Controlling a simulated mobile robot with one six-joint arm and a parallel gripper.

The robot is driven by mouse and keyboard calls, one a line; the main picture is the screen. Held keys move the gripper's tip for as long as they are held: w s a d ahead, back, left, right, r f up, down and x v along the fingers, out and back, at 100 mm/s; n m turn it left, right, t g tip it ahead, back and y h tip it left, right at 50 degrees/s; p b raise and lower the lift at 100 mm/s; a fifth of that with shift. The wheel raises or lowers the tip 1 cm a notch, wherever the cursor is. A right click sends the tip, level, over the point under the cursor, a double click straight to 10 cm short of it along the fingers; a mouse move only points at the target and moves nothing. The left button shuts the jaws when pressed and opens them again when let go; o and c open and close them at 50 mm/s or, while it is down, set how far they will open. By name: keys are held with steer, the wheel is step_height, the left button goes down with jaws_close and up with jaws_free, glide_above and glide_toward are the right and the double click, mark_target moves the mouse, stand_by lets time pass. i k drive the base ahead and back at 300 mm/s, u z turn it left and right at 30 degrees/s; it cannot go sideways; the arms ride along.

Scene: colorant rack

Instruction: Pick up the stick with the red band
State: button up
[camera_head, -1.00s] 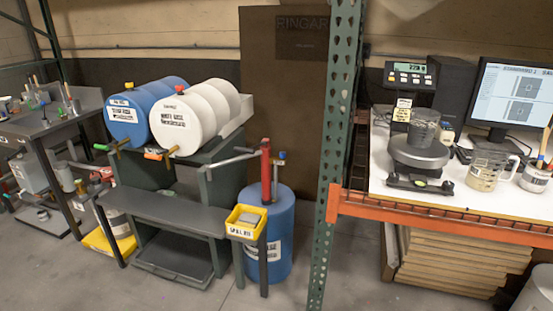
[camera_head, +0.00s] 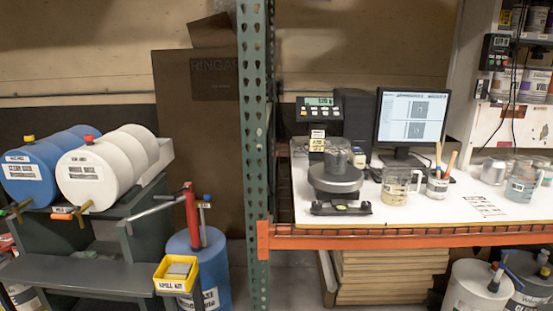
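My gripper is not in view.
The white bench (camera_head: 420,212) has an orange front beam (camera_head: 400,240) and a green upright (camera_head: 257,150). A scale (camera_head: 335,180) bearing a clear cup, a monitor (camera_head: 412,118) and measuring jugs (camera_head: 397,188) stand on it. Drums (camera_head: 90,180) are at left.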

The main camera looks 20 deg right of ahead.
mark_target(454, 153)
steer(key=z, duration=0.45)
steer(key=k, duration=1.35)
steer(key=z, duration=1)
steer(key=i, duration=2.25)
steer(key=u, duration=0.35)
